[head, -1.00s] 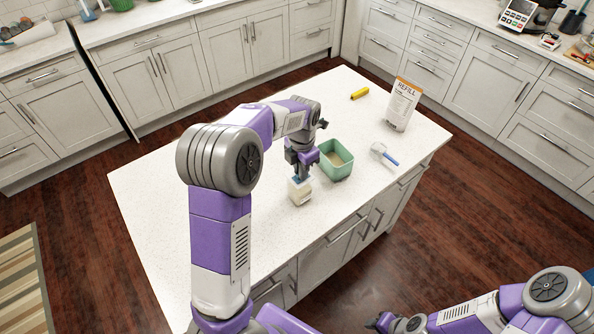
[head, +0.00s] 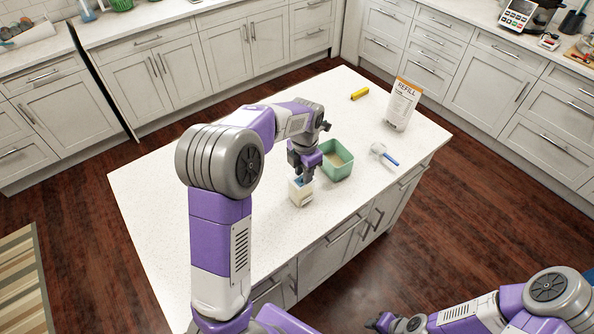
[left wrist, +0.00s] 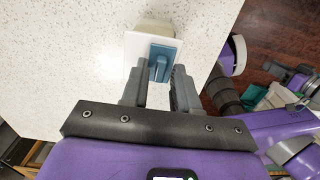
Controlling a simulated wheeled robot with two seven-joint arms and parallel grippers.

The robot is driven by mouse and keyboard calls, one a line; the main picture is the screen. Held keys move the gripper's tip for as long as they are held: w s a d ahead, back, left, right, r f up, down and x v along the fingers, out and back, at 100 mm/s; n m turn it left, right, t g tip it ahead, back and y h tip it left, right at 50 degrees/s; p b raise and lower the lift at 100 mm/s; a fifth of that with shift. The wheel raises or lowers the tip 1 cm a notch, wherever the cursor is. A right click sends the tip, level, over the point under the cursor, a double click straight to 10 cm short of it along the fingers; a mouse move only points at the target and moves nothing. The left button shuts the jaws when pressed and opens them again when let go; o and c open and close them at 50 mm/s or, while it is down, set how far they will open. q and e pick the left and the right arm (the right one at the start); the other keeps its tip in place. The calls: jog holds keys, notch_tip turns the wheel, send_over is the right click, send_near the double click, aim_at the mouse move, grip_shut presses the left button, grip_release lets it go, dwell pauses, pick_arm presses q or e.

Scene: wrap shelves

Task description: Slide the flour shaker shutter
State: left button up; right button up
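The flour shaker (head: 301,194) is a small white box standing near the front edge of the white island top. Its blue shutter (left wrist: 166,54) with a raised tab is on top, in the left wrist view. My left gripper (head: 303,173) points down just above the shaker and covers part of its top in the head view. In the left wrist view its two fingers (left wrist: 160,80) are apart, with the blue tab between or just beyond their tips; contact cannot be told. My right gripper (head: 382,322) is low at the bottom edge, away from the island, its fingers unclear.
A green open tub (head: 337,172) with pale contents stands close to the right of the shaker. A sieve with a blue handle (head: 391,162), a REFILL bag (head: 402,105) and a yellow object (head: 360,94) lie farther right and back. The island's left part is clear.

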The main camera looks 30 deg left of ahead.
pick_arm(q)
jog(key=shift+r, duration=0.1)
jog(key=shift+r+p, duration=3.15)
jog(key=shift+r, duration=0.25)
